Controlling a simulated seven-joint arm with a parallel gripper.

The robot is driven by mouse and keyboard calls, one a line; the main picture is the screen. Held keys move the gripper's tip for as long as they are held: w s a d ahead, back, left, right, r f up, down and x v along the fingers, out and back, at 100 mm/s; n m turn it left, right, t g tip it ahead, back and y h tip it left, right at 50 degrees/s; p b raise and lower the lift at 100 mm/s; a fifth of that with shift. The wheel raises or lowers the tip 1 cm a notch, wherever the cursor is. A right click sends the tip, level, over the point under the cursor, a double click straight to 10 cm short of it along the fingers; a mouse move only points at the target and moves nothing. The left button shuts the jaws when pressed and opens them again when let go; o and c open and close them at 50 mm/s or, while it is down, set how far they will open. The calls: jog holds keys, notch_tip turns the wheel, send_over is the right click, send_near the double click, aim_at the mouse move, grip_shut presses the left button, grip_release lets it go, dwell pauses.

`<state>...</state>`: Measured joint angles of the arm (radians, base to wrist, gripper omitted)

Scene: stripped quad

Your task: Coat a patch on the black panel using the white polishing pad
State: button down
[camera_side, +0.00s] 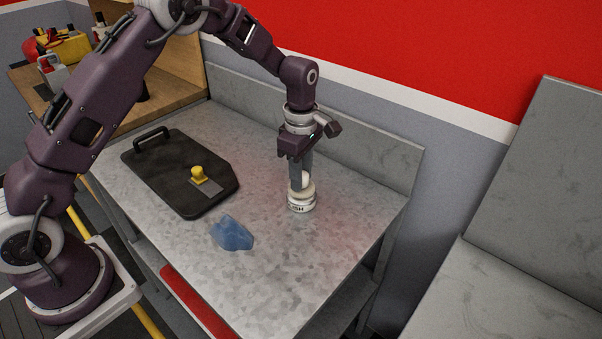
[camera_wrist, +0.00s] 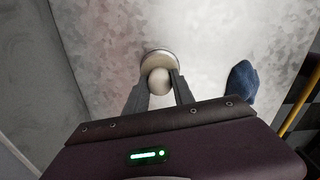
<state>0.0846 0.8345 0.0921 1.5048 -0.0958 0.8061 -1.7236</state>
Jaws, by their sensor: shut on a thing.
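The black panel (camera_side: 168,176) lies flat on the metal table, left of my gripper, with a handle at its far left end. My gripper (camera_side: 299,184) points down over the right part of the table. It is shut on the round knob of the white polishing pad (camera_side: 303,190). The pad is upright, on a low round white base with dark lettering (camera_side: 301,206). In the wrist view the pad's pale knob (camera_wrist: 159,82) sits between the fingers. The pad's underside is hidden.
A grey backboard (camera_side: 350,150) runs along the table's rear edge.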

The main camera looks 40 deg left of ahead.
jog(key=shift+f, duration=0.55)
dwell(0.9)
jog(key=shift+r, duration=3.6)
